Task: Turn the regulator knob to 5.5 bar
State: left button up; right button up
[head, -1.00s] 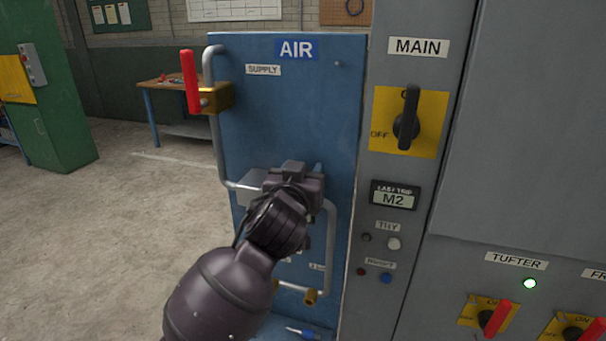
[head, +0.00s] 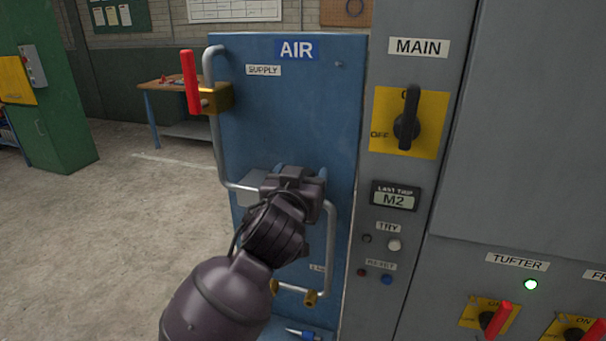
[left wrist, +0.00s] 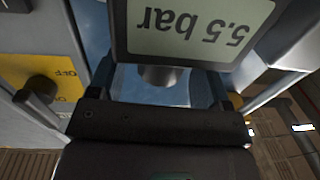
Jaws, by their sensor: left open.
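The regulator's display (left wrist: 192,27) shows upside down at the top of the left wrist view and reads 5.5 bar. Below it a grey round part, which looks like the regulator knob (left wrist: 162,76), sits between the fingers of my left gripper (left wrist: 163,90). The fingers stand apart on either side of it, with gaps. In the head view my left gripper (head: 298,172) is in front of the blue AIR panel (head: 290,110) and hides the knob and display. My right gripper is in neither view.
A red supply lever (head: 190,82) stands at the panel's upper left. Grey pipe (head: 331,240) runs down close right of my gripper. The grey cabinet with the MAIN switch (head: 407,120) is to the right. Open floor (head: 110,220) lies to the left.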

pick_arm(q)
jog(key=b+v, duration=0.1)
jog(key=v, duration=0.8)
jog(key=shift+s, duration=0.1)
jog(key=w+a+f+m, duration=0.1)
jog(key=a+f, duration=0.5)
jog(key=f, duration=0.4)
jog(key=a+f+m, duration=0.1)
jog(key=a+f, duration=0.5)
jog(key=f, duration=0.4)
jog(key=s+a+f+n+g+y, duration=0.1)
jog(key=s+a+f+g+y, duration=0.1)
jog(key=s+a+f, duration=0.4)
jog(key=s+a+f+n+g+y, duration=0.2)
jog(key=s+a+f+g, duration=0.2)
jog(key=s+f, duration=0.9)
jog(key=a+f, duration=0.2)
jog(key=a, duration=0.1)
jog(key=shift+s+a+f+n, duration=0.2)
jog(key=shift+s+n, duration=0.1)
jog(key=shift+s, duration=0.1)
